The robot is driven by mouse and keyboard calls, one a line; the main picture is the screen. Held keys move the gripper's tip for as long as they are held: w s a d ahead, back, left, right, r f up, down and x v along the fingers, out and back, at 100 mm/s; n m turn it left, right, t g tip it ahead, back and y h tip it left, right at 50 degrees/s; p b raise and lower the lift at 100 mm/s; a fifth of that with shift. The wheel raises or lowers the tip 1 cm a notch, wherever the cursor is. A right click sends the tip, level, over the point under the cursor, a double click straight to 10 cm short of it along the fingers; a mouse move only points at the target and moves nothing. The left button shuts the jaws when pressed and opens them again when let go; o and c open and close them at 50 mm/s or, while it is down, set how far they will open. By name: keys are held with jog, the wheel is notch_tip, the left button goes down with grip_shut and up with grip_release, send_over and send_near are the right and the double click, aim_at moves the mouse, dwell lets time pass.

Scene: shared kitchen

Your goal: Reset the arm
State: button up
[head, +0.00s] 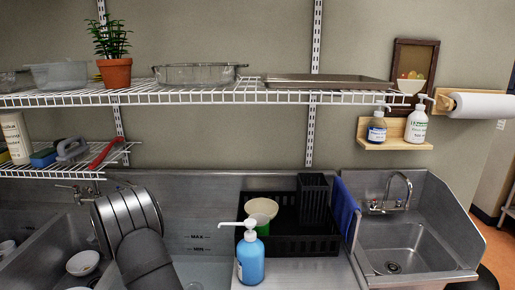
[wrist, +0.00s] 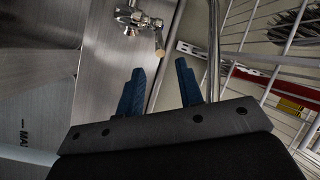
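My gripper (wrist: 160,75) shows in the wrist view with its two blue fingers apart and nothing between them. The wall tap (wrist: 140,18) of the left sink is beyond the fingertips, and I see no contact with it. The same tap shows in the head view (head: 75,192), at the back of the left sink. I cannot make out my gripper in the head view. A large grey rounded form stands over the left sink there and hides part of it.
A wire shelf (wrist: 285,45) is close on the right in the wrist view. In the head view, the lower wire shelf (head: 50,170) holds a red-handled item (head: 105,153). A blue pump bottle (head: 250,258) and a black rack (head: 290,240) stand right of the left sink.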

jog(key=x, duration=1)
jog(key=shift+w+a, duration=0.1)
jog(key=shift+w, duration=0.05)
jog(key=v, duration=1.7)
send_near(120, 188)
jog(key=x, duration=0.3)
jog(key=shift+w+a, duration=0.15)
jog(key=shift+w, duration=0.2)
jog(key=shift+w+a, duration=0.1)
jog(key=shift+w, duration=0.2)
jog(key=shift+r+n+y, duration=0.1)
jog(key=shift+n+y, duration=0.2)
jog(key=shift+y, duration=0.2)
jog(key=shift+w+d+n+g+y, duration=0.15)
jog(key=shift+d+n+g+y, duration=0.15)
jog(key=shift+g+y, duration=0.15)
jog(key=v, duration=1)
jog(key=shift+s+d, duration=0.25)
